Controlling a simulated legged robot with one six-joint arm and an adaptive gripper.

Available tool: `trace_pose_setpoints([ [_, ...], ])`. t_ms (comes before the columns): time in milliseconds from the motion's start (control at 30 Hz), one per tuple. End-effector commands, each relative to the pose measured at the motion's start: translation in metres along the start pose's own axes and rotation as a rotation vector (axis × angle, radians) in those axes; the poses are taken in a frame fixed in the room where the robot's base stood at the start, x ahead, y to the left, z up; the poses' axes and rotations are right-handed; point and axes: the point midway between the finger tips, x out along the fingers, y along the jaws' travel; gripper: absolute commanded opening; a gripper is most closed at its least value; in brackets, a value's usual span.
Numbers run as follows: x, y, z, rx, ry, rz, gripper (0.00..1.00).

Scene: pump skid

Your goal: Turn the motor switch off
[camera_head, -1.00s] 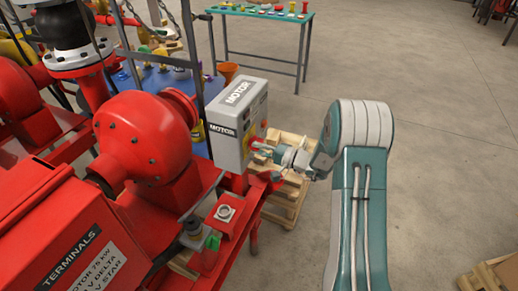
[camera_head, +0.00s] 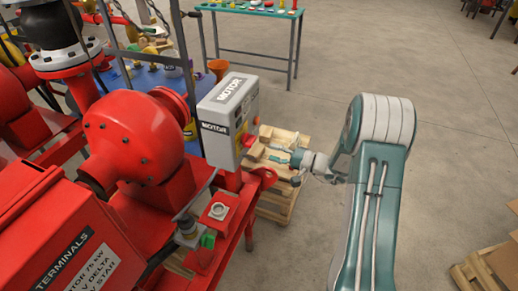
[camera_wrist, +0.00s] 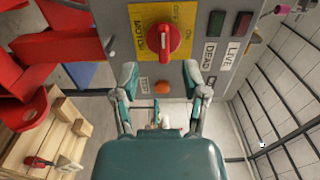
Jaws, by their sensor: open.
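The grey motor box (camera_head: 213,142) stands left of my gripper (camera_head: 280,154) in the head view. In the wrist view its panel (camera_wrist: 110,20) carries a yellow plate (camera_wrist: 138,16) with a red rotary switch (camera_wrist: 162,39). The switch handle lies upright in the picture. ON and OFF marks are near its top right, too small to read surely. My gripper (camera_wrist: 160,76) is open and empty, its two fingertips apart below the switch in the wrist view. A gap shows between it and the box in the head view.
An orange button (camera_wrist: 162,87) sits below the switch. Dark green (camera_wrist: 215,24) and red (camera_wrist: 243,25) lamps with DEAD and LIVE labels are at its right. Red pump parts (camera_head: 135,140) crowd the left. A wooden pallet (camera_head: 275,205) lies behind the gripper.

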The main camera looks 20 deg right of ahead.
Motion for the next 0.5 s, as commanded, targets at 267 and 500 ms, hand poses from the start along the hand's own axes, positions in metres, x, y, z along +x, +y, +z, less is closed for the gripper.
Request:
trace_pose_setpoints([
  [267,-0.036,0.001,0.0,0.001,0.001,0.001,0.57],
  [500,-0.039,0.001,0.001,0.001,-0.001,0.001,0.57],
])
